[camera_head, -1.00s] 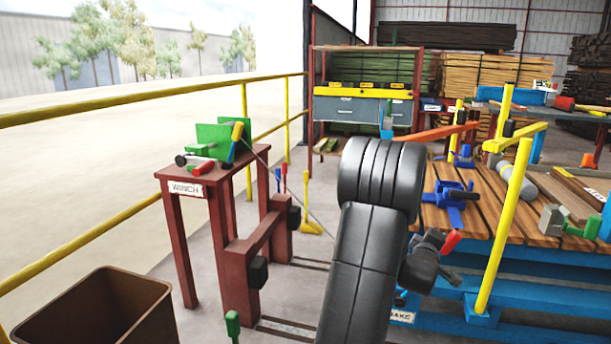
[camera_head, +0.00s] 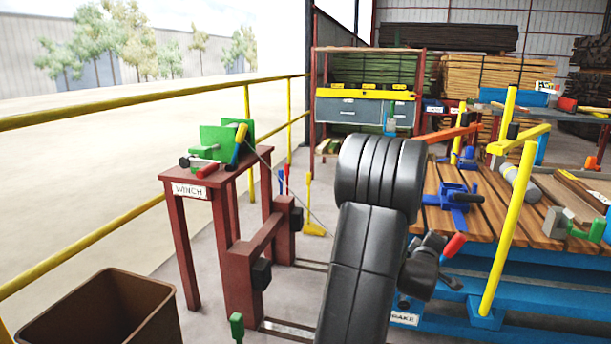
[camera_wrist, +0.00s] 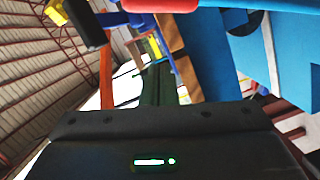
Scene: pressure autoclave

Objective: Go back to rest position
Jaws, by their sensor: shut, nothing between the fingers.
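My black arm rises through the middle of the head view and hides part of what lies behind it. My gripper (camera_head: 448,282) shows small and dark at the right of the arm, low beside the blue-framed table. Its fingers look shut and hold nothing. A red-tipped handle (camera_head: 454,246) stands close beside it; whether they touch cannot be told. In the wrist view the dark gripper body fills the bottom, its fingers are not seen, and a red rounded end (camera_wrist: 160,4) shows at the top edge.
A blue-framed table with wooden planks (camera_head: 480,222) and a yellow post (camera_head: 507,230) stand at right. A dark red winch stand (camera_head: 185,240) is at left, with a brown bin (camera_head: 105,320) in front. Yellow railing (camera_head: 120,107) runs along the left. Floor between stand and shelf is partly clear.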

